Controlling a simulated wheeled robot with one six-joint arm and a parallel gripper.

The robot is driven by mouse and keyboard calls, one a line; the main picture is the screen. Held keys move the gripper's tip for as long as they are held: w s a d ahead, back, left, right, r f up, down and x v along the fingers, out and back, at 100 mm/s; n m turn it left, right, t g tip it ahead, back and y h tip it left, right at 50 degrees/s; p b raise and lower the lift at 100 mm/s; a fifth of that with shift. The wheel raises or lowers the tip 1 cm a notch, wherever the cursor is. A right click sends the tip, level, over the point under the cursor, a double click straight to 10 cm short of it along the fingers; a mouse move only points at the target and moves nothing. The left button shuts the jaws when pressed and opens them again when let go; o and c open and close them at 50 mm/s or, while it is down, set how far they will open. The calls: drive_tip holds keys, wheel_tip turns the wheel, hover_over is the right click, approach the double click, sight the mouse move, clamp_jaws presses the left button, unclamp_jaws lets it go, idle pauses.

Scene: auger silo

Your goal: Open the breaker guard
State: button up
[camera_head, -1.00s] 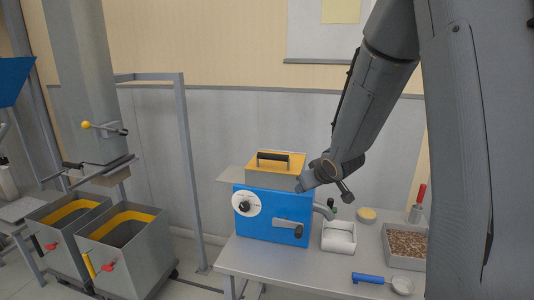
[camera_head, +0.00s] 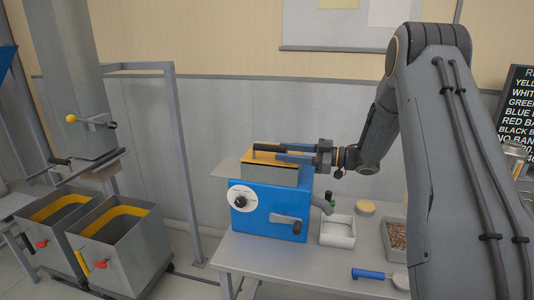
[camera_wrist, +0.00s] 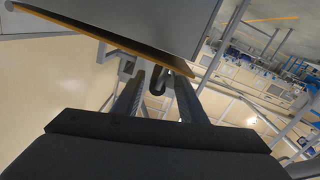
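The breaker guard appears to be the yellow-topped lid (camera_head: 262,170) with grey sides on the blue machine (camera_head: 262,210); it lies flat and closed. Its black bar handle (camera_head: 266,149) stands on top, partly covered by my fingers. My gripper (camera_head: 281,153) reaches in level from the right, one finger on each side of the handle's right end. In the wrist view the two fingers are apart, and the dark handle (camera_wrist: 157,82) shows between them with gaps. The guard's yellow-edged plate (camera_wrist: 110,35) fills the top there. I cannot tell whether a finger touches the handle.
The machine stands on a grey table (camera_head: 290,262) with a white tray (camera_head: 338,231), a grain box (camera_head: 393,238) and a blue-handled scoop (camera_head: 380,276). Two yellow-rimmed bins (camera_head: 125,245) stand left, beside a grey frame post (camera_head: 182,150). The wall is behind.

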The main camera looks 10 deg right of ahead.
sight(255, 150)
drive_tip(key=shift+a+f+g+y, duration=0.2)
drive_tip(key=shift+g+y, duration=0.1)
drive_tip(key=shift+g, duration=0.1)
drive_tip(key=shift+p+x, duration=1.5)
drive_tip(key=shift+x, duration=1.85)
drive_tip(key=shift+w+d, duration=0.1)
drive_tip(key=shift+w, duration=0.05)
clamp_jaws()
